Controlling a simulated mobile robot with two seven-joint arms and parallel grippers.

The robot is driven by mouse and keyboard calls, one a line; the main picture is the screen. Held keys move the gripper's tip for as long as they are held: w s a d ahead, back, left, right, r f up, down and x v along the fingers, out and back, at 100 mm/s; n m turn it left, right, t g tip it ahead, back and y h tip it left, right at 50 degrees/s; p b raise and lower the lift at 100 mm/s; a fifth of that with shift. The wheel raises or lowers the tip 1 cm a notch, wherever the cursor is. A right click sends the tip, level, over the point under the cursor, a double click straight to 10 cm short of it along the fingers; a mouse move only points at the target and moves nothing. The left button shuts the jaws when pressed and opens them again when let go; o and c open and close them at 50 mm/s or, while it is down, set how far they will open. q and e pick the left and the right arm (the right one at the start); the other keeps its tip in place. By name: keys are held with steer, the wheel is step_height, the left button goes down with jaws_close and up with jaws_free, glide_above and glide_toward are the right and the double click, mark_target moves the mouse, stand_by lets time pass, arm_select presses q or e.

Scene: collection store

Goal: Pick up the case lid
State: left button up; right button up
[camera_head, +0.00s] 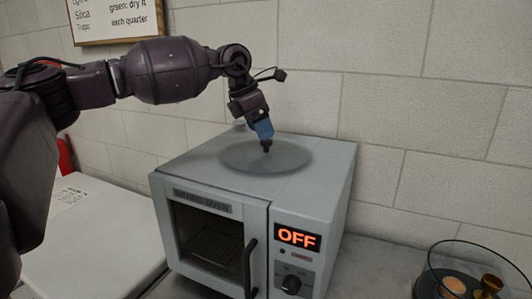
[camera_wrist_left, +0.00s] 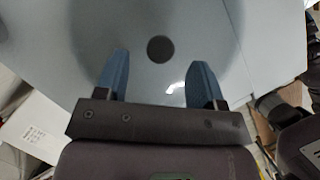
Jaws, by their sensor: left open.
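The case lid (camera_head: 240,157) is a round, see-through disc lying on top of the grey oven, with a small dark knob (camera_head: 266,146) at its middle. In the left wrist view the lid (camera_wrist_left: 105,28) fills the upper middle, and its knob (camera_wrist_left: 160,49) shows as a dark round spot between and just beyond the fingertips. My left gripper (camera_head: 263,131) points down just above the knob. Its blue fingers (camera_wrist_left: 159,64) are apart with nothing between them. In the head view the fingers overlap, so I cannot tell the exact gap to the knob. My right gripper is not in view.
The drying oven (camera_head: 205,250) has a door handle and an orange "OFF" display (camera_head: 298,238). A round glass case (camera_head: 432,275) with small items inside stands at the lower right. A white surface (camera_head: 95,245) lies left. A brick wall stands close behind.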

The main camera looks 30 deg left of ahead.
mark_target(266, 148)
arm_select(q)
steer(key=shift+x, duration=1.9)
steer(key=shift+s, duration=0.1)
steer(key=shift+c, duration=0.3)
jaws_close()
